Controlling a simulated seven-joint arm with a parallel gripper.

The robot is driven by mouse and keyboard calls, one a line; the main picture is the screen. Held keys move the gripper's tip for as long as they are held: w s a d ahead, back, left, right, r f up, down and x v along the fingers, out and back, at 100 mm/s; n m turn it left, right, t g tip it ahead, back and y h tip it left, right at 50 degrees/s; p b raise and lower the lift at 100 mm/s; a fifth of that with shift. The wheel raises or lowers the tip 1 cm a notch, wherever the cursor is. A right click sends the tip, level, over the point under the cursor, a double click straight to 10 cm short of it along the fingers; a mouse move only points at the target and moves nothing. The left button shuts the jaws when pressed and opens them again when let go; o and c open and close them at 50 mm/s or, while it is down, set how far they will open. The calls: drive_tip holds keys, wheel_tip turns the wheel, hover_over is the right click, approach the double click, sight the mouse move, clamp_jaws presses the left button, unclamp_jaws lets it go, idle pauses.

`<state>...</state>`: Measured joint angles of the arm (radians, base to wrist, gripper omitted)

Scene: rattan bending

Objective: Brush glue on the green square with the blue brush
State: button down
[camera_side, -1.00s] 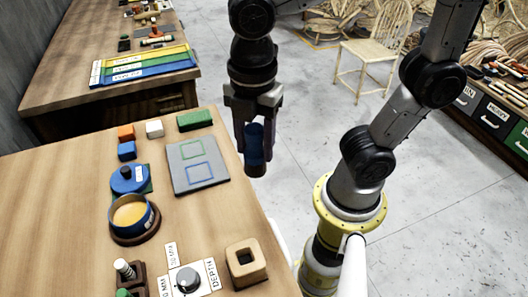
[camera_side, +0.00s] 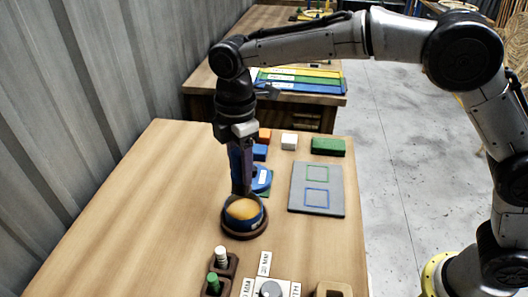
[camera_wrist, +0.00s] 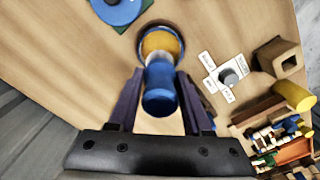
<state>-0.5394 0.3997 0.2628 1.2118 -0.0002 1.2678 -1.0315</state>
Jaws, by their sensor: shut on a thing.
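My gripper (camera_side: 241,190) is shut on the blue brush and points down at the glue pot. In the wrist view the blue brush (camera_wrist: 160,88) is between the fingers, its far end in front of the glue pot (camera_wrist: 178,46). In the side view the glue pot (camera_side: 258,227) is a blue bowl of yellow-orange glue on a brown base. I cannot tell whether the bristles touch the glue. The green square (camera_side: 317,174) is an outline on a grey plate (camera_side: 296,206), above a blue square outline (camera_side: 316,198). The plate lies right of my gripper.
A blue lid (camera_side: 262,181) lies just behind the pot. Orange, white (camera_side: 289,141), blue and green blocks (camera_side: 328,146) stand at the back. Two holders with a white peg (camera_side: 221,256) and a green peg, and a dial (camera_side: 271,290), are in front. The bench's left side is clear.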

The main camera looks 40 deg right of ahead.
sight(242, 190)
drive_tip(key=shift+f, duration=3.5)
drive_tip(key=shift+f, duration=0.65)
drive_tip(key=shift+r, duration=3.6)
drive_tip(key=shift+d, duration=0.1)
